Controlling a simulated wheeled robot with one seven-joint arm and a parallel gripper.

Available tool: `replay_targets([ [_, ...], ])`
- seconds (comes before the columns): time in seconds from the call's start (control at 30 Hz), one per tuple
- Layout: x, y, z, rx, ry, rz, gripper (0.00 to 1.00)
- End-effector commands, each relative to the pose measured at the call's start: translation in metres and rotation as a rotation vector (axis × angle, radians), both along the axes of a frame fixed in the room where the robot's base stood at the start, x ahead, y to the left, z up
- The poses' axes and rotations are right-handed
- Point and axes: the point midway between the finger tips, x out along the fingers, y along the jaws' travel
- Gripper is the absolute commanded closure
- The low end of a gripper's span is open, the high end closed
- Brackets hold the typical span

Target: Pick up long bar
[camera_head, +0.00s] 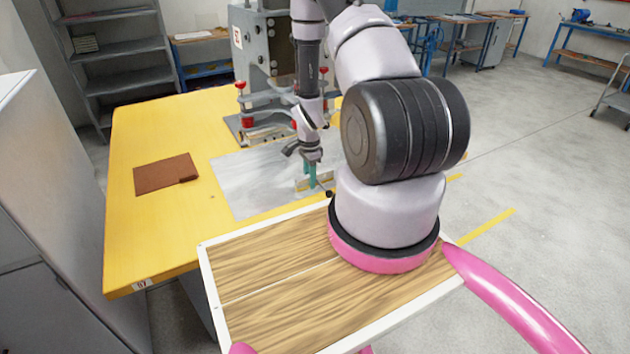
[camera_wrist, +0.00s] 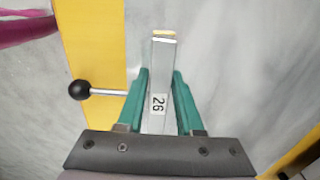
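The long bar (camera_wrist: 164,75) is a silver bar with a small number label and a yellowish far end. In the wrist view it runs lengthwise between the two green fingers of my gripper (camera_wrist: 161,72). The fingers stand on either side of the bar, with a narrow gap showing at the left finger; the right fingertip is very close to it, and contact cannot be told. In the head view my gripper (camera_head: 312,178) points down at the grey plate near the table's front edge, and the bar is mostly hidden there.
A rod with a black ball knob (camera_wrist: 79,90) lies left of the fingers. The yellow table (camera_head: 130,230) carries a grey plate (camera_head: 240,180), a brown sheet (camera_head: 163,174) and a press (camera_head: 262,60) behind my gripper. The wood-topped tray (camera_head: 290,300) is in front.

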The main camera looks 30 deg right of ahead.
Motion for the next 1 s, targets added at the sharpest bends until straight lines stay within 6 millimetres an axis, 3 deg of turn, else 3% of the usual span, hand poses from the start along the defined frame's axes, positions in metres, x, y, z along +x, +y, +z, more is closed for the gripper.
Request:
replay_targets([
  [0.03, -0.0001, 0.0000, 0.0001, 0.000, 0.000, 0.000, 0.89],
  [0.07, 0.0000, 0.0000, 0.0001, 0.000, 0.000, 0.000, 1.00],
  [1.0, 0.0002, -0.0001, 0.0005, 0.000, 0.000, 0.000, 1.00],
])
